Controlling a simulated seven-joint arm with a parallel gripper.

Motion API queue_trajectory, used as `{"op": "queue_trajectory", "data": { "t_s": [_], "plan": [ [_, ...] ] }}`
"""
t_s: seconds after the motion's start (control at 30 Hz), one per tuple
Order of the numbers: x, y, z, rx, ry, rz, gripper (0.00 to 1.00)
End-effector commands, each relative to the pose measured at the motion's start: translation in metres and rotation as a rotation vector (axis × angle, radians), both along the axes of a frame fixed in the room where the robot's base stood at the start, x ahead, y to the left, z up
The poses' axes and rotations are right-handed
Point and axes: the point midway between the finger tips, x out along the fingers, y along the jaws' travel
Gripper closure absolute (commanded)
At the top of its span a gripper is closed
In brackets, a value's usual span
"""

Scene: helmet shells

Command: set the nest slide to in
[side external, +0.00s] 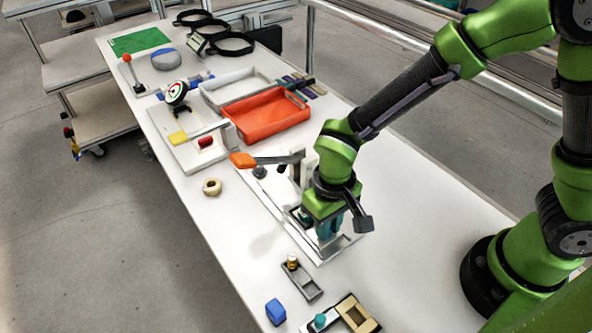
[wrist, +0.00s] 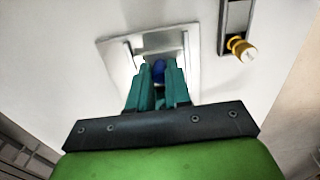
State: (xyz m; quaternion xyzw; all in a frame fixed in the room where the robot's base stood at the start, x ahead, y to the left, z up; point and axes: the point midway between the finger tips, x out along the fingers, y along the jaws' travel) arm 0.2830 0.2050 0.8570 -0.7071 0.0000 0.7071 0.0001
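My gripper (side external: 329,232) points down over a pale metal fixture plate (side external: 327,252) on the bench. In the wrist view its teal fingers (wrist: 158,75) stand slightly apart, with a dark blue knob (wrist: 158,68) between or just beyond their tips. I cannot tell whether they press on it. The knob appears to belong to the nest slide, on the square metal plate (wrist: 122,52); the fingers hide much of it. In the side view my gripper hides the knob.
A narrow grey slide with a brass knob (side external: 292,262) lies nearby; the knob also shows in the wrist view (wrist: 240,48). A blue block (side external: 275,311) is near the front edge. An orange-ended lever (side external: 243,160) and an orange tray (side external: 262,117) stand behind my gripper.

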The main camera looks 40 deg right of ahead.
Motion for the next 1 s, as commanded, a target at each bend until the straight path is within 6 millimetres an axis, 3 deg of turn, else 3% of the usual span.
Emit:
{"op": "queue_trajectory", "data": {
  "t_s": [0.37, 0.47, 0.73, 1.0],
  "plan": [
    [0.002, 0.000, 0.000, 0.000, -0.001, -0.001, 1.00],
    [0.016, 0.000, 0.000, 0.000, -0.001, -0.005, 1.00],
    [0.075, 0.000, 0.000, 0.001, -0.002, -0.003, 1.00],
    [0.091, 0.000, 0.001, 0.001, -0.005, 0.001, 1.00]
  ]
}}
